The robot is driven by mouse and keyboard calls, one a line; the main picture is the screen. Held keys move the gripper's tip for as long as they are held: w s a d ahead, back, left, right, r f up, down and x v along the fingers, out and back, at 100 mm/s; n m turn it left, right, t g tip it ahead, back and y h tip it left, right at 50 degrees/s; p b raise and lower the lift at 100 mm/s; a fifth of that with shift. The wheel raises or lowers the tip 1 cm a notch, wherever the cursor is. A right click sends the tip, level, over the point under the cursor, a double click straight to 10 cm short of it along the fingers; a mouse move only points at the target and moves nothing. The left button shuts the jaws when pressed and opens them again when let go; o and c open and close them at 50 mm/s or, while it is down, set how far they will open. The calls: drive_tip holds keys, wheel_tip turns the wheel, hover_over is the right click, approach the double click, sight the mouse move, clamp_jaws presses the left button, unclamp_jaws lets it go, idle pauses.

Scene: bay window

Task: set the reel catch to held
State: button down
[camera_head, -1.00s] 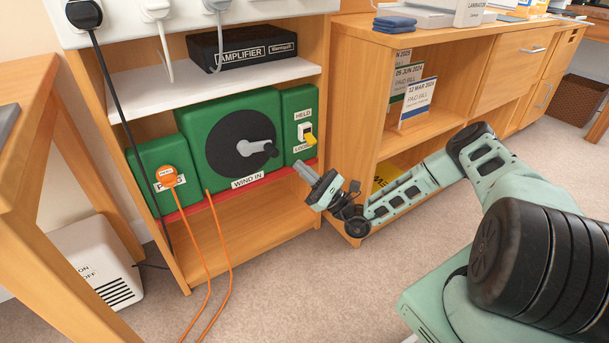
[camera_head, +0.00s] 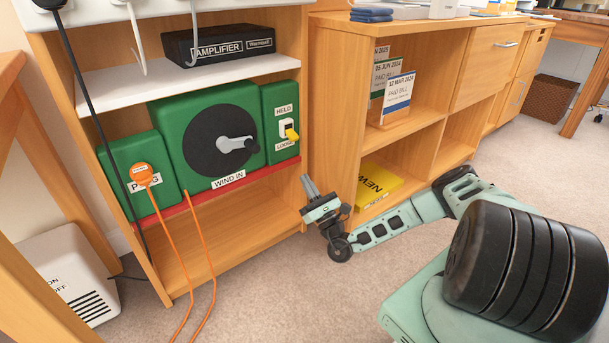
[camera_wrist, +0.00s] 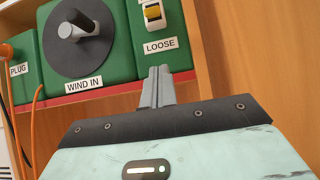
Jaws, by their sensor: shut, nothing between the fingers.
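The reel catch (camera_head: 291,134) is a yellow lever on a white plate, on the green panel's right section between the labels HELD above and LOOSE below. The lever sticks out toward me; in the head view its tip sits on the lower side, near LOOSE. It also shows at the top of the wrist view (camera_wrist: 152,13), above the LOOSE label. My gripper (camera_head: 308,183) is shut and empty, below and slightly right of the catch, apart from it. In the wrist view its closed fingers (camera_wrist: 158,80) point up toward the panel below the LOOSE label.
The green reel unit (camera_head: 165,148) has a black disc with a grey crank (camera_head: 235,144) and an orange plug (camera_head: 141,173) with a cord. A red strip (camera_head: 205,196) edges its shelf. An upright wooden cabinet side (camera_head: 318,110) stands right of the catch. Carpet is clear in front.

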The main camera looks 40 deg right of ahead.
sight(290, 132)
drive_tip(key=b+x, duration=0.4)
drive_tip(key=x, duration=0.4)
drive_tip(key=shift+w, duration=0.25)
drive_tip(key=shift+s+r+b, duration=0.3)
drive_tip(key=shift+r, duration=0.35)
drive_tip(key=shift+s+r+b, duration=0.3)
drive_tip(key=shift+r, duration=0.35)
drive_tip(key=shift+s+r+b, duration=0.3)
drive_tip(key=shift+r, duration=0.4)
drive_tip(key=shift+r+p, duration=0.15)
drive_tip(key=shift+p, duration=0.5)
drive_tip(key=shift+s+g+p, duration=0.15)
drive_tip(key=shift+g+p, duration=0.15)
drive_tip(key=shift+p, duration=0.65)
